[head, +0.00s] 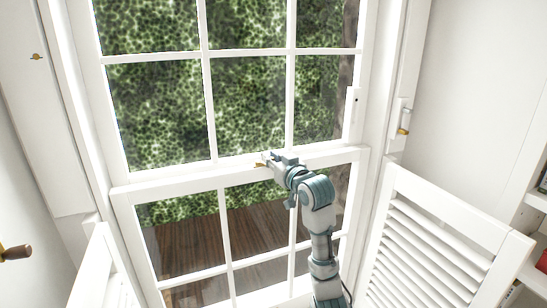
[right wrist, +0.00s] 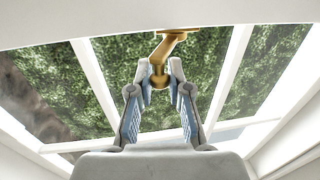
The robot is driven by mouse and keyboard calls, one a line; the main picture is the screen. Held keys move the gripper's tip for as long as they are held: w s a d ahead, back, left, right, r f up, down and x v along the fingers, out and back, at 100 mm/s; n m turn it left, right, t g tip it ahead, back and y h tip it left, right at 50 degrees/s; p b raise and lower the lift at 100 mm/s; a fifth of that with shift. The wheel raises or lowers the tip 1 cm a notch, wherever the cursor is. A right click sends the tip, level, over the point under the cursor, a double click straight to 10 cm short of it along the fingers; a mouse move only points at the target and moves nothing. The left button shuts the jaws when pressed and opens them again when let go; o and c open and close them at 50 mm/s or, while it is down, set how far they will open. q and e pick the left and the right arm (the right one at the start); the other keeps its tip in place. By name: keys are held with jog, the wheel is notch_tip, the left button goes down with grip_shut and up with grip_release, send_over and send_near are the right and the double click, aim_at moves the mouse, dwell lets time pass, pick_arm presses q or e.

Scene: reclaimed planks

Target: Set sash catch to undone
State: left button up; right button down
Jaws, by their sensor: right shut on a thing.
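The sash catch (right wrist: 170,48) is a brass lever with a round knob at its end, fixed on the white sash rail. In the right wrist view its knob (right wrist: 158,80) lies between the fingertips of my right gripper (right wrist: 159,88), which is shut on it. In the head view a small brass bit of the catch (head: 259,164) shows on the meeting rail, left of my right gripper (head: 268,160); the gripper hides most of it. My left gripper is not in view.
The white sash window (head: 240,178) has several panes, with a hedge and wooden decking beyond. A louvered shutter (head: 430,245) stands at the lower right, and another shutter panel (head: 100,265) at the lower left. Shelves stand at the far right. A dark handle (head: 17,253) sticks out at left.

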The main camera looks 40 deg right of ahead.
jog(key=shift+a+r+m+g+h+p, duration=0.1)
jog(key=shift+a+m+g+h+p, duration=0.35)
jog(key=shift+m+h, duration=0.6)
jog(key=shift+a+m+g+h+p, duration=0.4)
jog(key=shift+m+g+h, duration=0.2)
jog(key=shift+h, duration=0.75)
jog(key=shift+a+r+m+g+h+p, duration=0.1)
jog(key=shift+a+m+g+h+p, duration=0.35)
jog(key=shift+m+h, duration=0.6)
jog(key=shift+d+f+h, duration=0.1)
jog(key=shift+h, duration=0.15)
jog(key=c, duration=1.2)
grip_release()
jog(key=shift+w, duration=0.1)
jog(key=shift+c, duration=0.2)
jog(key=shift+o, duration=0.8)
jog(key=shift+w, duration=0.1)
